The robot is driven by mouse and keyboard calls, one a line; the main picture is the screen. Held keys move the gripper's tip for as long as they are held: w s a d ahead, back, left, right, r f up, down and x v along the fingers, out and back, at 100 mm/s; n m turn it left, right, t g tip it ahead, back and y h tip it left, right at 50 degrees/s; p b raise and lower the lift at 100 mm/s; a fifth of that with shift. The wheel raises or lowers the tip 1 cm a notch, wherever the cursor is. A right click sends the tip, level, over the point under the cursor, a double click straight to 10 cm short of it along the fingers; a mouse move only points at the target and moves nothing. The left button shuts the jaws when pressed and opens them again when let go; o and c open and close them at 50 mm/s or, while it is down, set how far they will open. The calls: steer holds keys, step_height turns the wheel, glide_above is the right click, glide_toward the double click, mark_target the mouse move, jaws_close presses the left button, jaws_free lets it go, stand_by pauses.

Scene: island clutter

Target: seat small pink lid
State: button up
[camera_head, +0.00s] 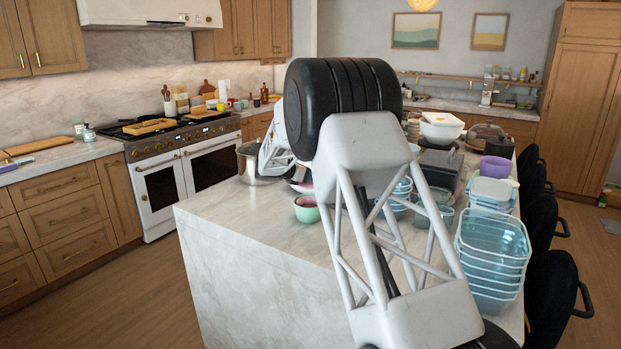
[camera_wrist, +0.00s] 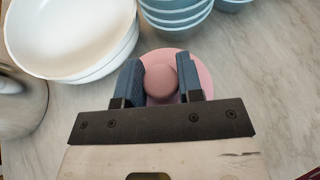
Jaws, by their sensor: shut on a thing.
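The small pink lid (camera_wrist: 202,72) shows in the wrist view as a round pink disc with a raised round knob (camera_wrist: 160,82). My gripper (camera_wrist: 161,80) is shut on the lid, with one dark blue finger on each side of the knob. What lies directly under the lid is hidden by the lid, the fingers and the gripper body. In the head view my arm covers most of that part of the island, and I cannot make out the lid there for certain. A small green bowl (camera_head: 306,213) with a pinkish inside stands on the island left of my arm.
White stacked bowls (camera_wrist: 75,65) and blue stacked bowls (camera_wrist: 178,18) stand close to the lid. A steel pot (camera_head: 258,164) stands at the island's left edge. Clear blue containers (camera_head: 493,250) crowd the right side. The island's front left top (camera_head: 245,208) is bare.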

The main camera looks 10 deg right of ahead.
mark_target(309, 188)
steer(key=shift+f, duration=0.1)
stand_by(0.3)
steer(key=shift+f, duration=2.75)
steer(key=shift+f, duration=1.05)
steer(key=o, duration=1)
steer(key=v, duration=0.8)
steer(key=shift+d, duration=0.1)
stand_by(0.7)
